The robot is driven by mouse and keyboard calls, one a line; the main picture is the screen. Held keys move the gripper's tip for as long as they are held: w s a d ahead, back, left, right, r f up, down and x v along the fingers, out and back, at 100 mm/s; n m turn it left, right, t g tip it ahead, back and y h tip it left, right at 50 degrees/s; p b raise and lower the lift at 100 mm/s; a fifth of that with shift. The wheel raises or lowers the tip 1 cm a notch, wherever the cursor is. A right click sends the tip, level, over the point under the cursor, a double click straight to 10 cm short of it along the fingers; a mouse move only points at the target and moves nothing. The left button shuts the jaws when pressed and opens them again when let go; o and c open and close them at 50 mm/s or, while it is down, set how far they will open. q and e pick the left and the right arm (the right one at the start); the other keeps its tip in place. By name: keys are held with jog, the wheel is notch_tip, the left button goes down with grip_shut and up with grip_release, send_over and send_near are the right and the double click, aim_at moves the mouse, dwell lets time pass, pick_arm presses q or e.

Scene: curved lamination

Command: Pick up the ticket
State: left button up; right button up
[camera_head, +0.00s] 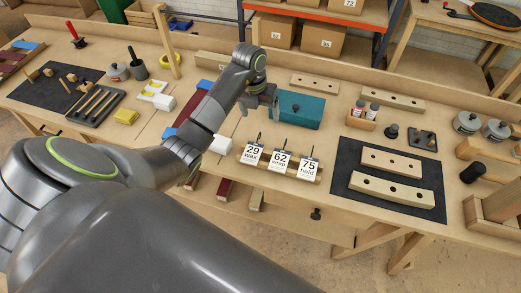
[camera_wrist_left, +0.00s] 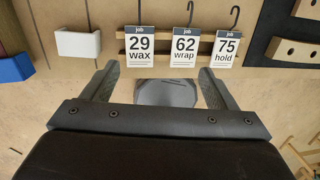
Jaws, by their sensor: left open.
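Three white job tickets hang on hooks on a small wooden rack (camera_head: 240,160) on the bench. They read 29 wax (camera_head: 252,155), 62 wrap (camera_head: 279,162) and 75 hold (camera_head: 307,169). In the left wrist view the tickets 29 wax (camera_wrist_left: 139,46), 62 wrap (camera_wrist_left: 185,47) and 75 hold (camera_wrist_left: 226,49) stand in a row beyond the fingertips. My left gripper (camera_head: 261,102) is open and empty, above the bench behind the rack in the head view. Its two fingers (camera_wrist_left: 166,85) are spread apart in the wrist view, touching no ticket. My right gripper is not in view.
A teal box (camera_head: 300,110) stands behind the rack. A white block (camera_head: 220,144) lies left of it. A dark mat (camera_head: 385,208) with wooden bars lies to the right, and a tray of tools (camera_head: 95,105) to the left. A drawer knob shows at the front edge.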

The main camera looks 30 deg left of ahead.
pick_arm(q)
jog(key=s+a+g+y, duration=0.1)
jog(key=s+a, duration=0.1)
jog(key=b, duration=1.2)
send_over(253, 152)
jog(key=f, duration=1.2)
jog(key=shift+w+a+f, duration=0.15)
jog(key=shift+w+f, duration=0.05)
jog(key=shift+w, duration=0.1)
jog(key=shift+s+f, duration=0.15)
jog(key=shift+f, duration=0.25)
jog(key=f, duration=0.1)
jog(key=f+p, duration=0.1)
jog(key=f, duration=0.1)
jog(key=shift+s+f, duration=0.2)
jog(key=shift+f, duration=0.05)
jog(key=shift+w+f, duration=0.1)
jog(key=shift+f, duration=0.35)
jog(key=c, duration=1.1)
jog(key=shift+o, duration=0.2)
jog(key=shift+r, duration=0.1)
